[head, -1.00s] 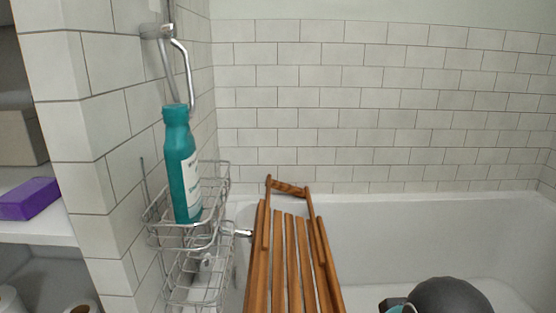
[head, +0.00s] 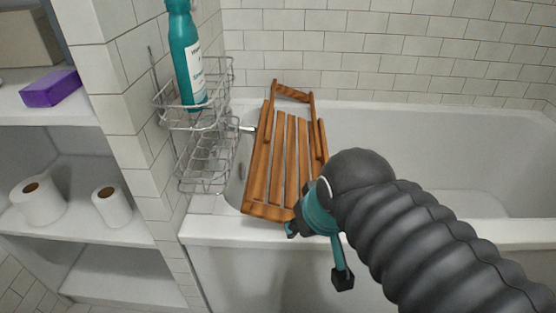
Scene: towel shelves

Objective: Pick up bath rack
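The bath rack (head: 262,180) is a brown slatted wooden tray with raised side rails and a handle at its far end. It lies lengthwise away from me over the left part of the bathtub, its near end by the tub's front rim. My gripper (head: 317,254), teal with dark fingertips, is just right of the rack's near end. Its fingers are spread apart and nothing shows between them. It overlaps the rack's near right corner in the picture; I cannot tell whether they touch.
The white bathtub (head: 430,140) has a broad front rim. A wire caddy (head: 205,160) with a teal bottle (head: 184,55) hangs on the tiled wall at left. White shelves (head: 100,245) hold toilet rolls (head: 38,200) and a purple box (head: 50,88). Free space lies inside the tub at right.

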